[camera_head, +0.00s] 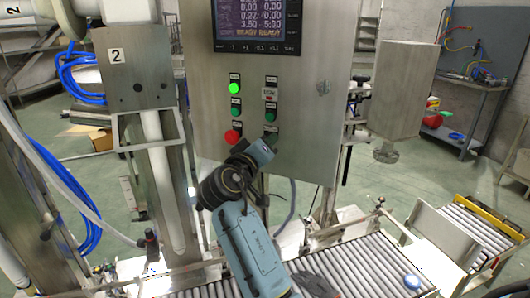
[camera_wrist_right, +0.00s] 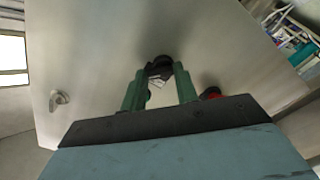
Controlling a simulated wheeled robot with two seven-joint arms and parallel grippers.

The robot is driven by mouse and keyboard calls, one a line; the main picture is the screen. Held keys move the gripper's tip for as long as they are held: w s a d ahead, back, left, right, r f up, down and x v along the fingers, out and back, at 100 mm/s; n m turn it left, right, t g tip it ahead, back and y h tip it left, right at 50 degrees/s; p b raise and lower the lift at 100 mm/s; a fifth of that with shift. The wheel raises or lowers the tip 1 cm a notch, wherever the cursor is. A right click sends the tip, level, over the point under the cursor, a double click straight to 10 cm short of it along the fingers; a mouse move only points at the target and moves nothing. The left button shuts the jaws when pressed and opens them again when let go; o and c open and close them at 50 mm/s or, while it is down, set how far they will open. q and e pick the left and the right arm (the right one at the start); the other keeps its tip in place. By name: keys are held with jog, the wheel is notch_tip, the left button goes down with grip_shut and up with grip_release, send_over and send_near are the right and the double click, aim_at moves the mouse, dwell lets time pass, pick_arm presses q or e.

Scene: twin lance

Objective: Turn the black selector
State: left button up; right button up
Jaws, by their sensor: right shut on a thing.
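The black selector (camera_wrist_right: 161,66) sits on the steel control panel, between the two green fingers of my right gripper (camera_wrist_right: 160,82) in the wrist view. The fingers are shut on it, one on each side. In the head view my right gripper (camera_head: 270,139) reaches up to the lower right of the panel's controls and hides most of the selector. My left gripper is not in view.
The control panel (camera_head: 299,157) carries a lit green button (camera_head: 234,88), a dark green button (camera_head: 236,114), a red button (camera_head: 232,137) and a screen (camera_head: 257,22). A roller conveyor (camera_head: 350,262) runs below. A red button (camera_wrist_right: 211,92) is close beside a finger.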

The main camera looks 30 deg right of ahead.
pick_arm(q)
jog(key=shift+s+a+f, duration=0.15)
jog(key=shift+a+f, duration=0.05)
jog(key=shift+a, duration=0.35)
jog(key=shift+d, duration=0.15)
pick_arm(e)
jog(key=o, duration=0.8)
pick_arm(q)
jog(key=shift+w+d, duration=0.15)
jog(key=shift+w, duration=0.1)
pick_arm(e)
jog(key=shift+o, duration=0.9)
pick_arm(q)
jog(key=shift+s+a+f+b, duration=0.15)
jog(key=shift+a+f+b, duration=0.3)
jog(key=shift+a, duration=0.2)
pick_arm(e)
jog(key=v, duration=1.3)
jog(key=shift+s+a, duration=0.15)
jog(key=shift+s, duration=0.05)
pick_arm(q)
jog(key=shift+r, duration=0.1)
pick_arm(e)
jog(key=shift+w+f, duration=0.1)
